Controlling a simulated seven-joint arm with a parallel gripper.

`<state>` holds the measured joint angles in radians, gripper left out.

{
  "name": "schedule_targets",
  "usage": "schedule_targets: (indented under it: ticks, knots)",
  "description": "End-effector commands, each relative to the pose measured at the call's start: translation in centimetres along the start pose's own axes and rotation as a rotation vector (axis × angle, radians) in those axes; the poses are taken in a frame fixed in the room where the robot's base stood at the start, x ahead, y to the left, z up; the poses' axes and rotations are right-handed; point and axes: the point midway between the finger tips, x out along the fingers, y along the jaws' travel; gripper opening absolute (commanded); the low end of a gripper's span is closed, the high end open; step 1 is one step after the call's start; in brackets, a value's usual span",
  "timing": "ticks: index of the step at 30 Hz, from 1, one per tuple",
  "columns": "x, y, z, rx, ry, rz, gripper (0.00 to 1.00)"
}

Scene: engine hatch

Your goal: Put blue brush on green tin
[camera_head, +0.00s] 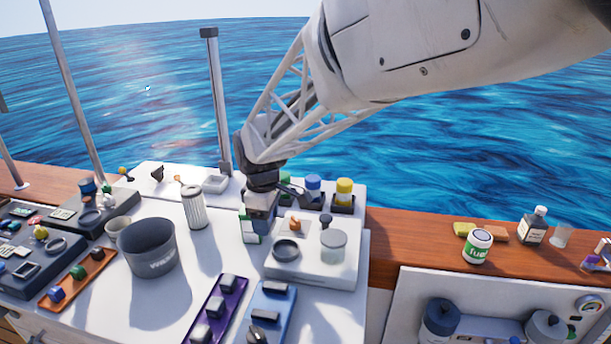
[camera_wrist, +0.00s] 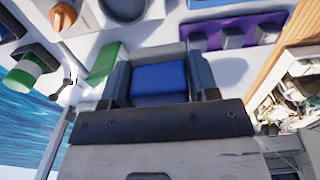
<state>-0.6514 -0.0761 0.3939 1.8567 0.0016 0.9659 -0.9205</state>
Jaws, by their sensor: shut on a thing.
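My gripper (camera_head: 262,222) is low over the white worktop in the head view, pointing down. In the wrist view its jaws (camera_wrist: 160,90) are shut on a blue block-shaped thing, which I take as the blue brush (camera_wrist: 160,78). The brush cannot be made out clearly in the head view. The likely green tin (camera_head: 478,246) is white with a green label, upright on the wooden ledge at the right, well apart from my gripper. A green and white box (camera_head: 250,236) stands close beside my gripper; its green part also shows in the wrist view (camera_wrist: 104,64).
Right of my gripper, a white raised tray (camera_head: 312,278) bears a dark dish (camera_head: 286,249), an orange item and a jar (camera_head: 332,246). Behind it stand blue-capped and yellow-capped pots (camera_head: 344,193). A dark bottle (camera_head: 534,226) and yellow sponge (camera_head: 464,229) are near the tin.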

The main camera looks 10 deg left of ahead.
Motion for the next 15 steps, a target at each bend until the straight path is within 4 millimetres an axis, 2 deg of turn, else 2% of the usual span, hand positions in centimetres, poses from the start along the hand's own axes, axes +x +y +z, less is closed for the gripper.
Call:
schedule_targets:
  ticks: [8,15]
  knots:
    - [0.2,0.9,-0.7,0.000,-0.001,-0.001,0.30]
    - [0.4,3.3,-2.4,0.000,0.000,0.000,0.30]
